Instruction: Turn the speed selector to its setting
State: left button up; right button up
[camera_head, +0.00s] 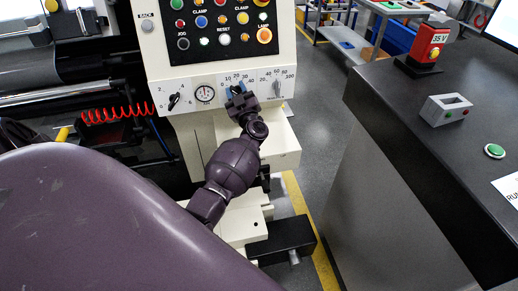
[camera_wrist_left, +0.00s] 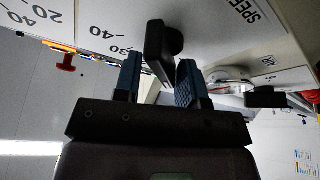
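The speed selector is a black bar-shaped knob (camera_wrist_left: 158,45) on the pale panel, with the word SPEED printed beside it in the left wrist view. In the head view it sits on the middle dial with a scale marked 10, 20, 30, and my gripper mostly hides it. My left gripper (camera_head: 238,91) is at this dial. In the left wrist view its two blue fingers (camera_wrist_left: 158,78) stand apart, one on each side of the knob's bar. I cannot tell whether either finger touches it, nor the exact number it points to. My right gripper is not in view.
A round gauge (camera_head: 205,94) and another black knob (camera_head: 174,101) are left of the selector. A grey knob (camera_head: 277,87) is close on its right. A dark counter (camera_head: 400,110) stands to the right.

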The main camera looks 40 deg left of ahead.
pick_arm(q)
jog(key=m, duration=0.1)
jog(key=m+t+b, duration=0.1)
jog(key=m, duration=0.1)
jog(key=shift+w+d+f+m+t+h, duration=0.1)
jog(key=shift+f+m+t+h, duration=0.05)
jog(key=shift+m+t+h, duration=0.2)
jog(key=shift+m+b, duration=0.65)
jog(key=shift+b, duration=0.1)
jog(key=shift+w+d+m+t+h+b, duration=0.1)
jog(key=shift+m+t+h+b, duration=0.25)
jog(key=shift+m+t+b, duration=0.3)
jog(key=s+d+f+m+t+h+p, duration=0.1)
jog(key=s+d+f+m+h, duration=0.5)
jog(key=d, duration=0.5)
jog(key=s+d+f+m+t+h, duration=0.2)
jog(key=s+d+f+m+h, duration=0.4)
jog(key=s+d+f+h, duration=0.2)
jog(key=shift+s+d+f+h+p, duration=0.2)
jog(key=shift+s+d+h+p, duration=0.15)
jog(key=shift+s+d+h, duration=1.2)
jog(key=shift+a, duration=0.15)
